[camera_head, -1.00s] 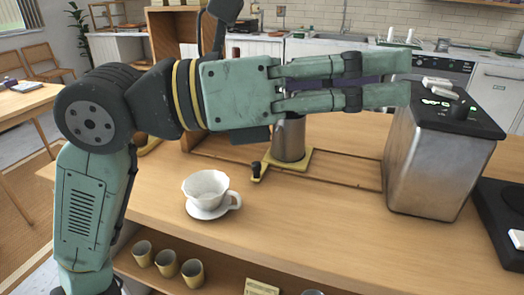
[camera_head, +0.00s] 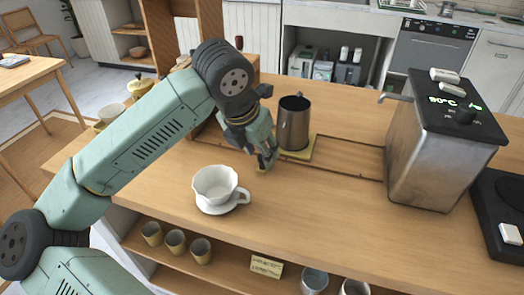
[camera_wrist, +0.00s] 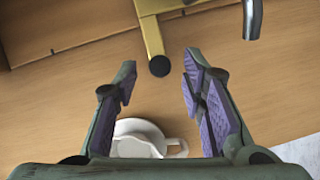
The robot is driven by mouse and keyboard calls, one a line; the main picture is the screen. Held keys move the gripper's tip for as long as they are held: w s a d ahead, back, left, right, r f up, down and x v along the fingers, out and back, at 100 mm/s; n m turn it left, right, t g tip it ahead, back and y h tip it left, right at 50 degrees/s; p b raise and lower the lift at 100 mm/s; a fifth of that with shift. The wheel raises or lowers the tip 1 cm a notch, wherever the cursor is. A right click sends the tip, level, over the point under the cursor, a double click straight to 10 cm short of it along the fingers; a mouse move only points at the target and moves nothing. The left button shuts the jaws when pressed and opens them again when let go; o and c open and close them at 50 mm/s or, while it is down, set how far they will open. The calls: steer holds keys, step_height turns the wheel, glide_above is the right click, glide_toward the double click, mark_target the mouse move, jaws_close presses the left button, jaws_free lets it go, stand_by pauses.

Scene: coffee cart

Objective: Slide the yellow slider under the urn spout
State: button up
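The yellow slider (camera_head: 306,153) lies on the counter and carries a steel pitcher (camera_head: 294,124). In the wrist view the slider's yellow arm (camera_wrist: 151,36) ends in a dark round knob (camera_wrist: 159,67). My gripper (camera_head: 265,155) is at the slider's left front, low over the counter. In the wrist view my gripper (camera_wrist: 160,78) is open, with the knob between and just beyond its fingertips; I see no grip on it. In the head view the fingers largely hide the knob. The urn (camera_head: 440,145) stands to the right, its spout (camera_head: 394,97) pointing left, apart from the pitcher.
A white cup (camera_head: 215,184) on a saucer (camera_head: 218,209) stands in front of my gripper. A track (camera_head: 350,172) in the counter runs from the slider towards the urn. A black scale-like device (camera_head: 502,210) is at far right. Cups sit on the shelf below.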

steer(key=shift+x, duration=1.35)
steer(key=shift+c, duration=0.4)
jaws_close()
